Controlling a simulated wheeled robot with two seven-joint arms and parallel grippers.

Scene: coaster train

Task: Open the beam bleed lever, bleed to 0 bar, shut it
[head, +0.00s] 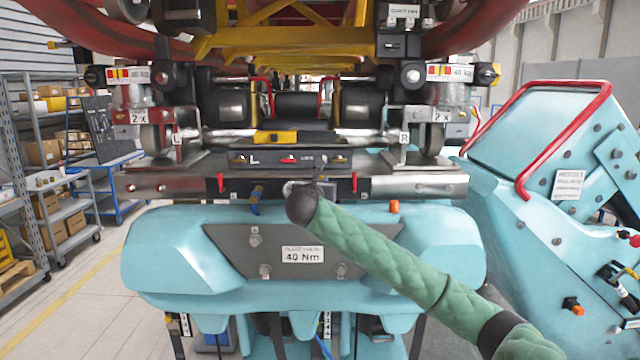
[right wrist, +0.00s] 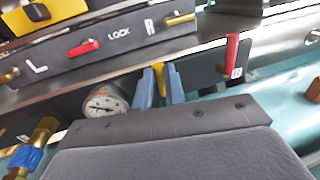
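In the right wrist view a yellow lever (right wrist: 158,75) stands between the two blue fingers of my right gripper (right wrist: 160,88). The fingers lie close against it on both sides and appear shut on it. I take it to be the bleed lever. A round pressure gauge (right wrist: 105,103) sits just left of the fingers; its lower edge is hidden by my gripper body. Its needle is visible, but the value is too small to read. In the head view my right wrist covers the fingers, lever and gauge at the middle of the beam (head: 430,186). My left gripper is out of view.
A red lever (right wrist: 232,55) stands right of the fingers. A brass valve with a blue handle (right wrist: 30,157) is at lower left. Above is a panel marked L, LOCK and R with a red handle (right wrist: 83,48). A turquoise housing (head: 180,250) lies below the beam.

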